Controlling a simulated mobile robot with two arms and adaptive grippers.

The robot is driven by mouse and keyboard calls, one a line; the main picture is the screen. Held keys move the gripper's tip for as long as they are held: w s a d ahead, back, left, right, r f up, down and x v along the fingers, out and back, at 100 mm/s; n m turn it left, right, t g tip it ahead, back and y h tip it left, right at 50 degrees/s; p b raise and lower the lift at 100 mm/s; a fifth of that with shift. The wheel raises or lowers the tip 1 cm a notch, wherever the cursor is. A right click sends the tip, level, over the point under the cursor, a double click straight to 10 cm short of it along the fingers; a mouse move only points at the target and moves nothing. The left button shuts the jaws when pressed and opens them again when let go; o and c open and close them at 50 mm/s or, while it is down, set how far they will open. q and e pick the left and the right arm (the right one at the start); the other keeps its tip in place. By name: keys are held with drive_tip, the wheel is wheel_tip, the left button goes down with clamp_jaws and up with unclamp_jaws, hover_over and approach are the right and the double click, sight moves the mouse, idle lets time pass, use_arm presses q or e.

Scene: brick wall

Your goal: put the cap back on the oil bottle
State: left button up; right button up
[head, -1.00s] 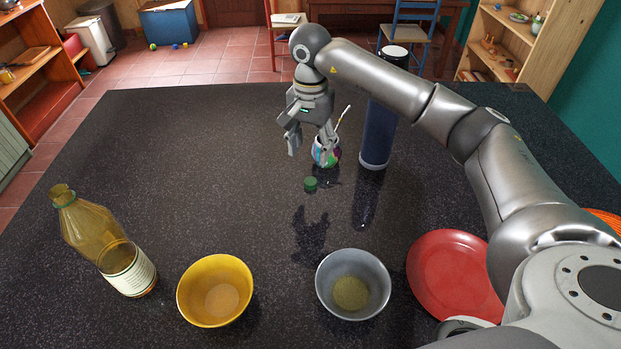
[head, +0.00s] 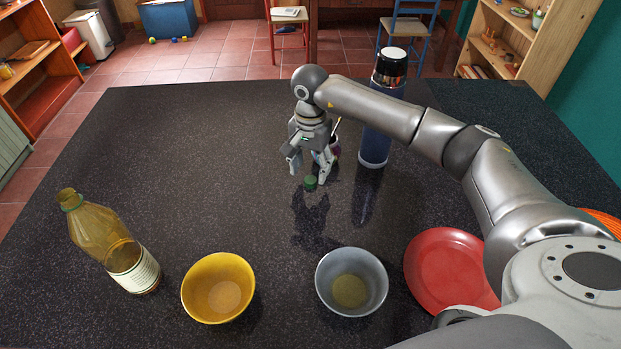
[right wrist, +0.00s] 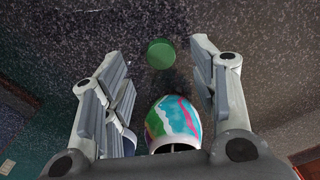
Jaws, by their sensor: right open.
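The green cap (head: 310,183) lies on the dark counter. It also shows in the right wrist view (right wrist: 161,53), beyond the fingers and near the middle of the gap between them. The oil bottle (head: 92,229) stands at the left of the counter, amber with a pale label, its neck uncovered. My right gripper (head: 308,176) is open and empty, pointing down just above and behind the cap; in the wrist view its fingers (right wrist: 158,85) are spread wide. My left gripper is not in view.
A colourful painted cup (right wrist: 174,122) stands close behind the right gripper. A tall blue flask (head: 375,132) is right of it. A yellow bowl (head: 190,289), a grey bowl (head: 323,281) and a red plate (head: 440,262) line the front. The counter's left middle is clear.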

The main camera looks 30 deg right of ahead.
sight(310, 180)
wheel_tip(310, 180, down, 3)
drive_tip(key=shift+f+p, duration=0.15)
drive_tip(key=shift+p, duration=0.6)
drive_tip(key=shift+f, duration=0.35)
drive_tip(key=c, duration=0.7)
drive_tip(key=shift+c, duration=0.4)
drive_tip(key=shift+r, duration=0.1)
